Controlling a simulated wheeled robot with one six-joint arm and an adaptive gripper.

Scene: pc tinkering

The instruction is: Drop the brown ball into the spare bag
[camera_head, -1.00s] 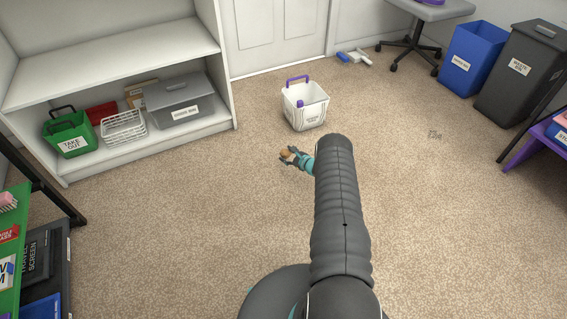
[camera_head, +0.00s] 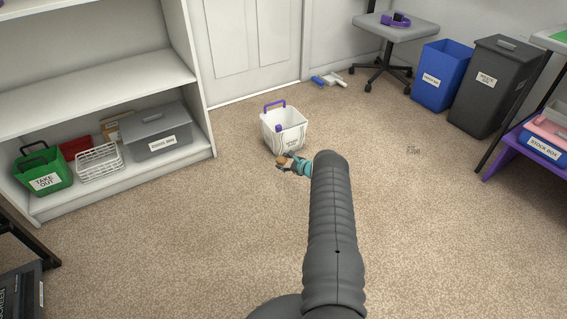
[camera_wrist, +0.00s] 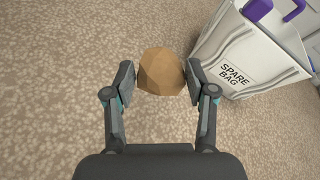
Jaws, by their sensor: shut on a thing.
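My gripper (camera_wrist: 161,80) is shut on the brown ball (camera_wrist: 161,71), a faceted ball held between its two fingertips. In the head view my gripper (camera_head: 286,163) and the brown ball (camera_head: 283,160) show small, just in front of the spare bag. The spare bag (camera_head: 286,140) is a white, open-topped bag with purple handles standing on the carpet. In the wrist view the spare bag (camera_wrist: 243,60) is at the upper right, its label readable. The ball is beside the bag, not over its opening. The bag's inside is mostly hidden.
A white shelf (camera_head: 90,75) at the left holds a green take-out basket (camera_head: 45,172), a white wire basket (camera_head: 99,163) and a grey lidded box (camera_head: 158,138). A blue bin (camera_head: 437,80) and a dark bin (camera_head: 492,90) stand at the right. Carpet around the bag is clear.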

